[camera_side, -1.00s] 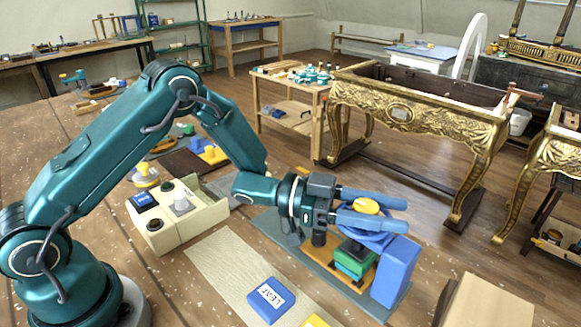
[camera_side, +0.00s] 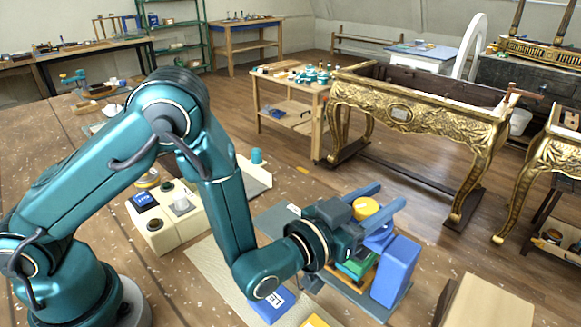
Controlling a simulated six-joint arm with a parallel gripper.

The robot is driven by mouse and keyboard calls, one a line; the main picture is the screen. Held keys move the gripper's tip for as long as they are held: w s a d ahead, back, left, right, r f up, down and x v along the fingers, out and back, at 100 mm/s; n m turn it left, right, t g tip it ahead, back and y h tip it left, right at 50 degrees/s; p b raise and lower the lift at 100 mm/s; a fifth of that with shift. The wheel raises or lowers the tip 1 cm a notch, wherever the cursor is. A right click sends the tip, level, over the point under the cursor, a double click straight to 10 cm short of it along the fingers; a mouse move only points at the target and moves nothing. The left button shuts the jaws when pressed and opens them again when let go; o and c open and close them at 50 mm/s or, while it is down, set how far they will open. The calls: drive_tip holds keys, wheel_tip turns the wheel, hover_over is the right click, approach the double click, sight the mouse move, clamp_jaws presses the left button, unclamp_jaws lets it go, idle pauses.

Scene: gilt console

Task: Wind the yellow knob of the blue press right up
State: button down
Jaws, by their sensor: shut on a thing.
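The blue press stands near the bench's front right, with a blue upright (camera_side: 396,272) and a blue top piece (camera_side: 381,240). Its yellow knob (camera_side: 366,208) sits on top. My gripper (camera_side: 389,196) is shut on the knob, one blue finger on either side, reaching in from the lower left. Below the top piece is a green block (camera_side: 356,268). The screw under the knob and part of the press are hidden by my wrist.
A blue lettered block (camera_side: 270,306) lies below my wrist, partly hidden. A cream box (camera_side: 160,236) with buttons and a dark blue block (camera_side: 145,201) stands left. My arm covers much of the bench. A gilt console (camera_side: 415,115) stands behind on the floor.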

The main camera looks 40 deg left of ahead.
sight(366, 209)
drive_tip(key=n+y, duration=0.1)
drive_tip(key=y, duration=0.1)
drive_tip(key=n+y, duration=0.2)
drive_tip(key=y, duration=0.1)
drive_tip(key=a+n+y, duration=0.1)
drive_tip(key=n+y, duration=0.1)
drive_tip(key=y, duration=0.1)
drive_tip(key=shift+f+g, duration=0.2)
drive_tip(key=shift+g, duration=0.2)
drive_tip(key=shift+s+a+n+g+y, duration=0.1)
drive_tip(key=shift+a+n+g+y, duration=0.15)
drive_tip(key=shift+n+g+y, duration=0.6)
drive_tip(key=shift+s+a+n+g+y, duration=0.2)
drive_tip(key=shift+n+g+y, duration=0.3)
drive_tip(key=shift+n+y, duration=0.75)
drive_tip(key=shift+s+a+n+g+y, duration=0.1)
drive_tip(key=shift+a+n+g+y, duration=0.4)
drive_tip(key=shift+y, duration=1)
drive_tip(key=shift+n+g+y, duration=0.3)
drive_tip(key=shift+n+g, duration=0.1)
drive_tip(key=shift+g, duration=0.15)
drive_tip(key=shift+c, duration=1.9)
unclamp_jaws()
drive_tip(key=shift+d, duration=0.1)
drive_tip(key=shift+s+d+r, duration=0.1)
drive_tip(key=shift+d, duration=0.05)
drive_tip(key=shift+v, duration=2.4)
